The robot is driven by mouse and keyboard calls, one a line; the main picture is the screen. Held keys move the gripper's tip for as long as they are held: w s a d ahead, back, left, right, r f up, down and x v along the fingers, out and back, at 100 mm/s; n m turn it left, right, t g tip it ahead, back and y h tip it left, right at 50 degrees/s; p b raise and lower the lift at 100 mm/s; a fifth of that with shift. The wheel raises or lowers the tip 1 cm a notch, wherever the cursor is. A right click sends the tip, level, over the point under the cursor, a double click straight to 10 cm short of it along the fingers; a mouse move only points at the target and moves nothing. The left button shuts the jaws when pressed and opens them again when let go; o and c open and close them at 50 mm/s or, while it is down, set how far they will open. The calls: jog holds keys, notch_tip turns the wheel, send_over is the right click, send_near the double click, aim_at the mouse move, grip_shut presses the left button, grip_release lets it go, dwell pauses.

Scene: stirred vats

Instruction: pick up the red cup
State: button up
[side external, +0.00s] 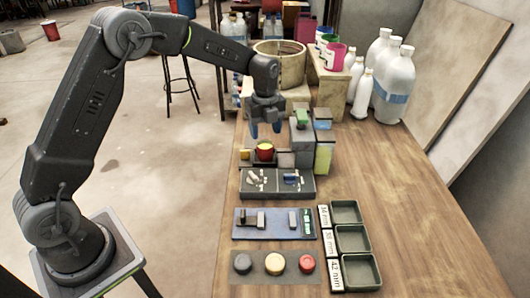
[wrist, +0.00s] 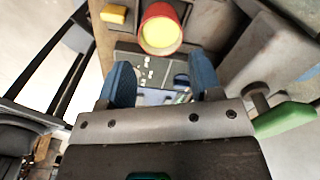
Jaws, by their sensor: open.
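The red cup (side external: 264,151) has a yellow inside or contents and stands upright at the back of the grey tray station on the bench. In the wrist view the red cup (wrist: 160,29) shows at the top centre, beyond the fingertips and not between them. My gripper (side external: 265,131) points down above the cup, with its blue fingers apart. In the wrist view my gripper (wrist: 163,78) is open and empty, with the grey tray below the gap.
A grey machine with a green handle (side external: 303,117) stands close right of my gripper. A yellow block (side external: 244,155) sits left of the cup. White bottles (side external: 395,85) stand at the back right.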

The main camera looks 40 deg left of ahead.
aim_at(265, 152)
jog(key=shift+w+a+f, duration=0.1)
jog(key=shift+f, duration=1.9)
jog(key=shift+w+a+f, duration=0.1)
jog(key=shift+f, duration=1.85)
jog(key=c, duration=0.6)
